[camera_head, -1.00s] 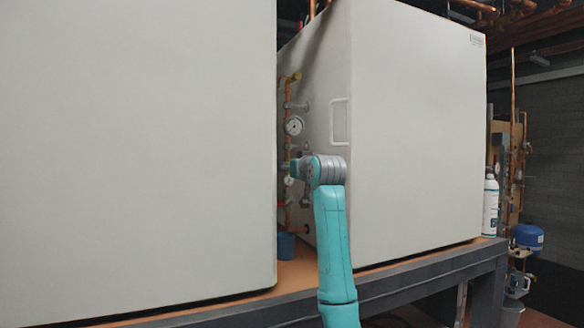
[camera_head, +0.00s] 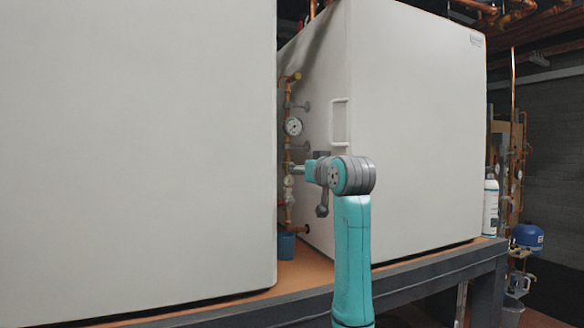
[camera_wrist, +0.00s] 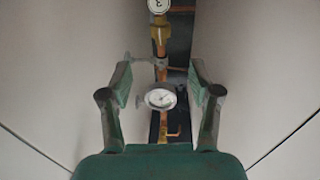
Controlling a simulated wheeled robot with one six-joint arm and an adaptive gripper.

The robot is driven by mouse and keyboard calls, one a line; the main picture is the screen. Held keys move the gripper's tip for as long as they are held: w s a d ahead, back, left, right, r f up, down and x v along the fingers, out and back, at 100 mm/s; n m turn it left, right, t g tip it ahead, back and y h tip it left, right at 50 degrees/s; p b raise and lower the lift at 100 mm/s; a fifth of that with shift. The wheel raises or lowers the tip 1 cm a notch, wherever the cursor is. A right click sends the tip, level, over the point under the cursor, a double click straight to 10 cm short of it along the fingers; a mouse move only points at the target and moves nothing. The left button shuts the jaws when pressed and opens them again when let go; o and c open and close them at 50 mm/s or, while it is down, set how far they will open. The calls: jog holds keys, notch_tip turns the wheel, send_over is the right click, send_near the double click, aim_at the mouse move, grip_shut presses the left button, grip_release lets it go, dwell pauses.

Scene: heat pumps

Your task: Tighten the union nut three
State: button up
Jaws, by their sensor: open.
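A round white tag marked 3 (camera_wrist: 158,6) shows at the top of the wrist view. Just below it, a brass nut-like fitting (camera_wrist: 161,33) sits on a vertical copper pipe (camera_wrist: 160,52). My gripper (camera_wrist: 160,82) is open and empty, with one finger on each side of the pipe line as seen in the wrist view. The fitting appears beyond the fingertips, not between them. In the head view my gripper (camera_head: 298,169) points left toward the copper pipe (camera_head: 288,92) in the gap. The fitting is not clear there.
Large white cabinets (camera_head: 410,120) wall the narrow gap on both sides. A blue cup (camera_head: 286,246) stands on the bench below. A white bottle (camera_head: 491,205) stands at right.

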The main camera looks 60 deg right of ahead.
jog(key=v, duration=0.7)
jog(key=shift+s+a, duration=0.25)
jog(key=shift+s, duration=0.1)
dwell(0.4)
